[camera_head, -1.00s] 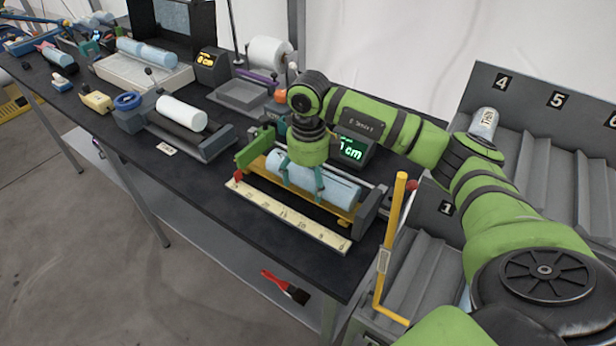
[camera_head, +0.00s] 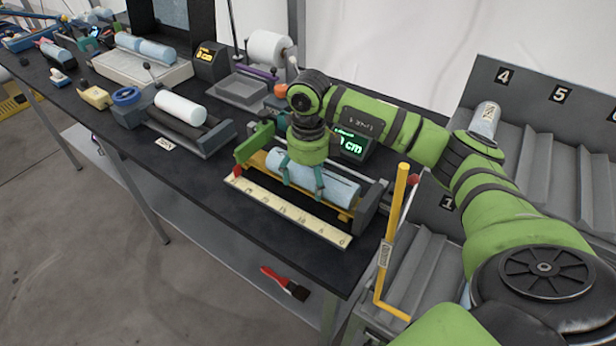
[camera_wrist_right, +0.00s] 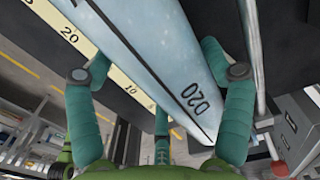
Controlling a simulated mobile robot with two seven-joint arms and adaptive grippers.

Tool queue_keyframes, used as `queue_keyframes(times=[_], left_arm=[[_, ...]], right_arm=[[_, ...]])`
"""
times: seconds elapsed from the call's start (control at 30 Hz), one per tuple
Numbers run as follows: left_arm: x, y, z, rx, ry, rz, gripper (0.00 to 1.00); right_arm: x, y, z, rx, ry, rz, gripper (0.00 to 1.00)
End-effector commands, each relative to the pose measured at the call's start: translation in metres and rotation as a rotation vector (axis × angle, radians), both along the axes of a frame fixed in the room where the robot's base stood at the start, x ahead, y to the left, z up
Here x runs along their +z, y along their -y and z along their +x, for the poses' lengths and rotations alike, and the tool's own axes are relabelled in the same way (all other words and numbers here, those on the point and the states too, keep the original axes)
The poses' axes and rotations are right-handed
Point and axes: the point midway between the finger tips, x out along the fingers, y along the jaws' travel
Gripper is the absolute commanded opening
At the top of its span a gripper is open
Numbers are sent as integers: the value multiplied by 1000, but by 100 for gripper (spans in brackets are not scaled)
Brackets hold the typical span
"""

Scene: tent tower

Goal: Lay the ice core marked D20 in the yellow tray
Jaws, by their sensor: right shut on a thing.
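My right gripper (camera_head: 303,190) is shut on a pale blue ice core (camera_head: 341,187), holding it around the middle from above. In the right wrist view the core (camera_wrist_right: 150,55) reads D20 near one end, and the right gripper's fingers (camera_wrist_right: 160,85) are on both sides of it. The core lies along a bench rig with a yellow trough (camera_head: 346,214); its underside is hidden, so I cannot tell whether it touches the trough. My left gripper is not in view.
A cream ruler (camera_head: 290,212) lies along the rig's front. A green-lit display (camera_head: 352,143) stands behind. A yellow post (camera_head: 393,225) rises at the right beside a grey grooved rack (camera_head: 540,150) with numbered slots. A white cylinder (camera_head: 180,107) lies on a stand at left.

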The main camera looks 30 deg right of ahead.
Motion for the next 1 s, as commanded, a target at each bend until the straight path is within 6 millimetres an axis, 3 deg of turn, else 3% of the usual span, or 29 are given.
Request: queue_keyframes(times=[0.4, 0.43, 0.47, 0.83, 1.0], left_arm=[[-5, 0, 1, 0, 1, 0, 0], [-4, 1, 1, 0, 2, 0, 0], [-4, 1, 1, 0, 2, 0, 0], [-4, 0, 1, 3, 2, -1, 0], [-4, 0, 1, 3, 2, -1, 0]], right_arm=[[-4, 0, 1, 0, 4, 1, 22], [-3, 0, 1, 0, 4, 1, 93], [-3, 0, 1, 0, 4, 1, 100], [-5, 0, 0, 0, -2, -1, 100], [12, 0, 1, 0, 4, 0, 100]])
